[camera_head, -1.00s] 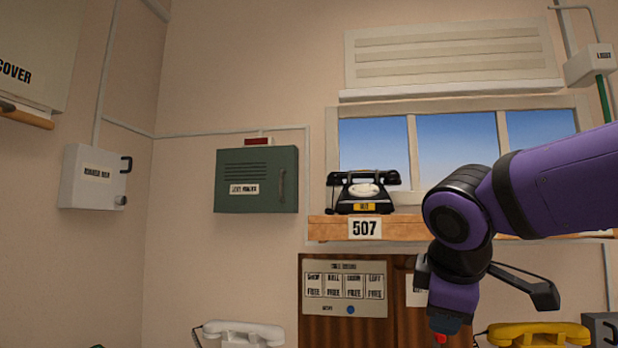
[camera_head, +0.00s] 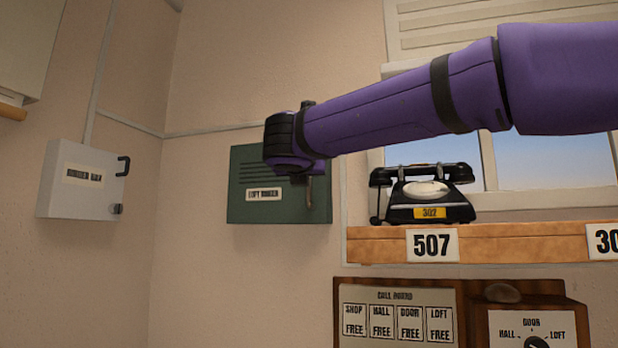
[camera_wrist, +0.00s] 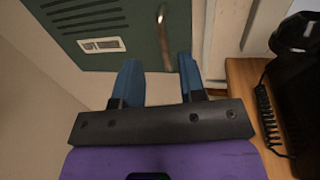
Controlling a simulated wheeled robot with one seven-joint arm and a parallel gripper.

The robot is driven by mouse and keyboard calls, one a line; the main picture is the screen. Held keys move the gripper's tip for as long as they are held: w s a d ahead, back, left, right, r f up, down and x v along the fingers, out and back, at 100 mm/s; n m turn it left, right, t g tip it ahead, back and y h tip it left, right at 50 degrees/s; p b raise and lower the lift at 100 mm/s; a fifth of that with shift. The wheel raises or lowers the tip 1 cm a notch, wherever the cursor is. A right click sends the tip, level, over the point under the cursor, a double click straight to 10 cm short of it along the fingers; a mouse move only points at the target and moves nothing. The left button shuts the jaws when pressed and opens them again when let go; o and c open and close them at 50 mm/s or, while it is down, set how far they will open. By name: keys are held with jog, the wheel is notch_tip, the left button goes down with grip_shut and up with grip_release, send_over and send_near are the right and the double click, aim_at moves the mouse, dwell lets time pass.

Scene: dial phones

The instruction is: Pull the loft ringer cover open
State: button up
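The loft ringer (camera_head: 245,205) is a dark green wall box with slots and a white label reading LOFT RINGER. Its cover looks shut. A thin upright handle (camera_head: 309,190) is at the cover's right side, partly behind my arm. In the wrist view the green cover (camera_wrist: 90,45) fills the top left, and the handle (camera_wrist: 163,38) hangs just beyond and between my fingers. My gripper (camera_wrist: 158,78) has two blue fingers spread apart with nothing between them. The fingers are hidden by my arm's end in the head view.
A black phone (camera_head: 430,195) stands on the wooden shelf (camera_head: 385,248) right of the ringer; its coiled cord shows in the wrist view (camera_wrist: 268,120). A grey box (camera_head: 80,180) with a black handle is on the left wall. A call board (camera_head: 398,297) is below the shelf.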

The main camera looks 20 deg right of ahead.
jog(key=x, duration=0.8)
jog(key=shift+w+d+f, duration=0.1)
jog(key=shift+d, duration=0.05)
jog(key=shift+c, duration=0.2)
grip_shut()
